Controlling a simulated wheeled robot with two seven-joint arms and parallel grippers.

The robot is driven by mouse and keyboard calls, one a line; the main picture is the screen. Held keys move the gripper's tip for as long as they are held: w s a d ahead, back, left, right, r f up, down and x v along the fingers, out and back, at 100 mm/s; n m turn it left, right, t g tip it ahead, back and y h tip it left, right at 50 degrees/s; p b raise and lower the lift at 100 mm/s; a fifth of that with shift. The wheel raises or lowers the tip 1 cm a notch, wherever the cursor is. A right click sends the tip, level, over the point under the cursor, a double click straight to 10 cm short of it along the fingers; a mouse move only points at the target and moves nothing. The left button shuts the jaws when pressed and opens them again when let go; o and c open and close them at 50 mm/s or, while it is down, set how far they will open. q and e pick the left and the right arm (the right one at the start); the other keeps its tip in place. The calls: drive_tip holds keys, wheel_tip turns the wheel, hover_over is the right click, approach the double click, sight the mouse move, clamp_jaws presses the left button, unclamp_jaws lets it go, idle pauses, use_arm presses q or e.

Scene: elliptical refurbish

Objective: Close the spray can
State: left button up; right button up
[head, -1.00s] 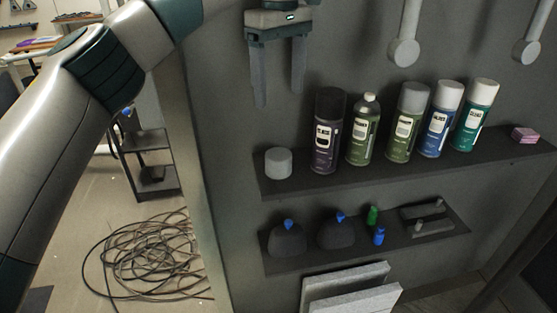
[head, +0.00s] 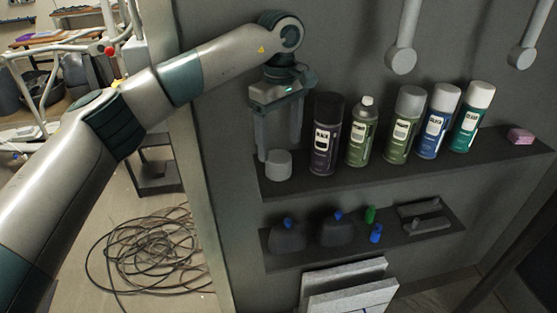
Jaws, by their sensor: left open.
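Several spray cans stand upright in a row on the upper wall shelf. The open spray can (head: 362,135) is green with a bare nozzle on top, second from the left. A loose grey cap (head: 278,166) sits on the shelf's left end. My left gripper (head: 278,152) points down over the cap with its fingers apart, one on the left of the cap and the other by its right side. I cannot tell whether the fingers touch it. My right gripper is not in view.
A dark purple can (head: 325,140) stands between the cap and the open can. Another green can (head: 403,130), a blue can (head: 437,125) and a teal can (head: 472,120) stand to the right. A pink block (head: 520,136) lies at the shelf's right end. A lower shelf (head: 385,247) holds small items.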

sight(279, 157)
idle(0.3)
use_arm(q)
drive_tip(key=shift+f+p, duration=0.75)
wheel_tip(279, 157, down, 3)
drive_tip(key=shift+r+p, duration=0.1)
drive_tip(key=shift+p, duration=0.65)
drive_tip(key=shift+f, duration=0.5)
drive_tip(key=c, duration=1.1)
